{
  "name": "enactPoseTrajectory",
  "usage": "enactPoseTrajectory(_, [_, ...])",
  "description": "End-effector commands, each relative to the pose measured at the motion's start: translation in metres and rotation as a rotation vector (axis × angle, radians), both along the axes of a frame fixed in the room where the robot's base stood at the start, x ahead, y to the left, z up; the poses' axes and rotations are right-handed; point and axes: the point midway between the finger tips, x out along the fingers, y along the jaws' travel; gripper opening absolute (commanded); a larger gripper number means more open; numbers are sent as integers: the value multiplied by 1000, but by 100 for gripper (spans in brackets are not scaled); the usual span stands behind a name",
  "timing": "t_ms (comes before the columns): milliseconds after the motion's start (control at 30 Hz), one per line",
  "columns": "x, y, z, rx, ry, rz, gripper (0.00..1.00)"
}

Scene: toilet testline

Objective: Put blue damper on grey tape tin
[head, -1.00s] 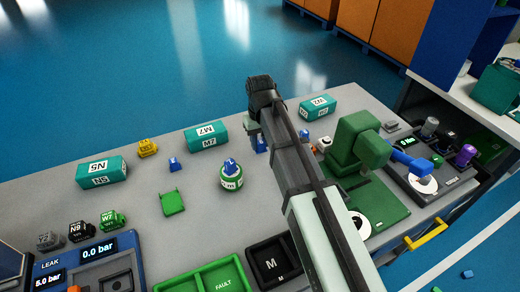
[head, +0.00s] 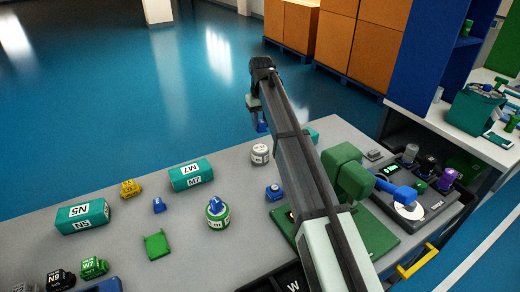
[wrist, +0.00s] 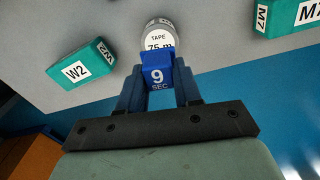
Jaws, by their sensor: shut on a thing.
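My gripper (head: 258,112) is shut on the blue damper (head: 262,126), held in the air. In the wrist view the damper (wrist: 157,76) reads "9 SEC" and sits between the two fingers. The grey tape tin (head: 260,155) stands upright on the bench, below the damper in the head picture with a visible gap. In the wrist view the tin (wrist: 156,36), marked "TAPE 75 m", lies just past the damper, which covers part of it. I cannot tell how far the damper is from being directly over the tin.
A teal W2 box (wrist: 82,68) and a teal M7 box (head: 192,175) flank the tin. A green tin (head: 218,217) carries another blue piece. A blue block (head: 274,192) and a green press (head: 346,172) stand near my arm. Bench around the tin looks clear.

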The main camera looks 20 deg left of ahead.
Motion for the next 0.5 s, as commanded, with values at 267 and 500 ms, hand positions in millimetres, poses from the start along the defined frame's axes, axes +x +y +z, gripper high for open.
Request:
enactPoseTrajectory(267, [18,11,5,-8,13,113,4])
enactPoseTrajectory(500, [17,10,-16,-9,13,135,4])
